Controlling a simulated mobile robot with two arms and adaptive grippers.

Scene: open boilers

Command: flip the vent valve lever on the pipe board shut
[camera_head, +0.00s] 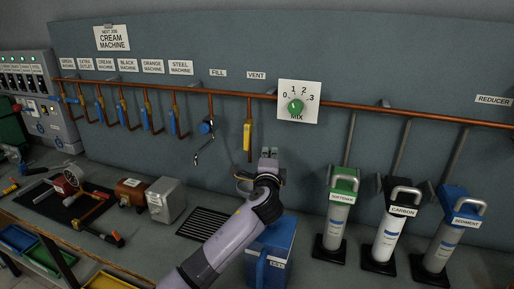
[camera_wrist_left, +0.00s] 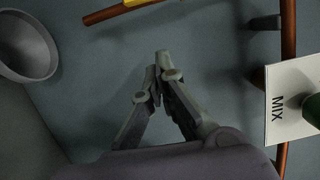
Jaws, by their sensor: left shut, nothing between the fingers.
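The vent valve lever (camera_head: 247,142) is yellow and hangs straight down along its copper drop pipe (camera_head: 249,107), under the VENT label (camera_head: 256,75). In the left wrist view a strip of the yellow lever (camera_wrist_left: 136,3) shows at the top edge, with the end of the copper pipe (camera_wrist_left: 103,16) beside it. My left gripper (camera_head: 269,152) is shut and empty, just below and right of the lever in the head view, apart from it. In the wrist view its fingertips (camera_wrist_left: 162,60) meet over bare board. My right gripper is in neither view.
The MIX plate (camera_head: 310,111) with a green dial (camera_head: 295,106) is up to the right, also at the wrist view's right edge (camera_wrist_left: 283,110). The FILL valve (camera_head: 206,127) is left of the lever. A blue container (camera_head: 280,240) and several filter cartridges (camera_head: 340,215) stand below right.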

